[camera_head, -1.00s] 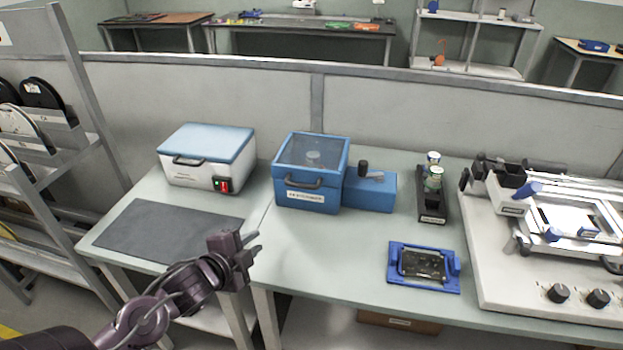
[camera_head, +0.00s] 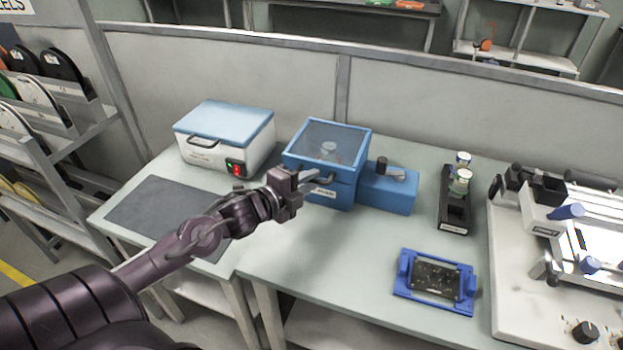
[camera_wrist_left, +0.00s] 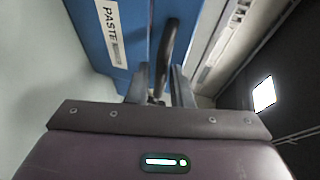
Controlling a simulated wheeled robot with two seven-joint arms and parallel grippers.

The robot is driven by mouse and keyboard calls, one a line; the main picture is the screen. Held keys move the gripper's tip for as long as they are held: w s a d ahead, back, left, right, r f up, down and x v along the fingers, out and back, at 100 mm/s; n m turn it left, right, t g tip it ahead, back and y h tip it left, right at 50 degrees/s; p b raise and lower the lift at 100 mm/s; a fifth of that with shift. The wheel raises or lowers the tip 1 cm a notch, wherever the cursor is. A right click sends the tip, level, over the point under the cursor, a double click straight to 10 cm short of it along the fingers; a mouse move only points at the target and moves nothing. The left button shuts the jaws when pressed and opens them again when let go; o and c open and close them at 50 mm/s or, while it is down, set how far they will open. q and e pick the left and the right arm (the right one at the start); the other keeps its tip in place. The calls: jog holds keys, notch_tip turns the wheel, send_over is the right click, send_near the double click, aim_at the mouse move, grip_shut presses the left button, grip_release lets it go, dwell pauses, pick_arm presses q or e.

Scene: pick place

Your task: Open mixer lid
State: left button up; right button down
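The mixer is a blue box (camera_head: 322,194) with a clear-topped lid (camera_head: 328,142), which is closed. Its dark front handle (camera_wrist_left: 167,45) shows in the wrist view beside a white label reading "PASTE" (camera_wrist_left: 112,35). My left gripper (camera_head: 317,182) is at the front of the mixer and hides most of the handle in the head view. In the left wrist view the two fingers (camera_wrist_left: 160,82) stand apart, with the handle reaching in between them. I cannot tell whether either finger touches it. My right gripper is not in view.
A white box with a blue lid (camera_head: 225,128) stands left of the mixer, behind a dark mat (camera_head: 165,212). To the right are a black holder with jars (camera_head: 455,205), a blue fixture (camera_head: 435,280) and a large white machine (camera_head: 510,285). A partition (camera_head: 230,70) runs behind.

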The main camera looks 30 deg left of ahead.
pick_arm(q)
jog(key=shift+w, duration=0.4)
jog(key=shift+w+d+f, duration=0.1)
jog(key=shift+c, duration=0.5)
grip_shut()
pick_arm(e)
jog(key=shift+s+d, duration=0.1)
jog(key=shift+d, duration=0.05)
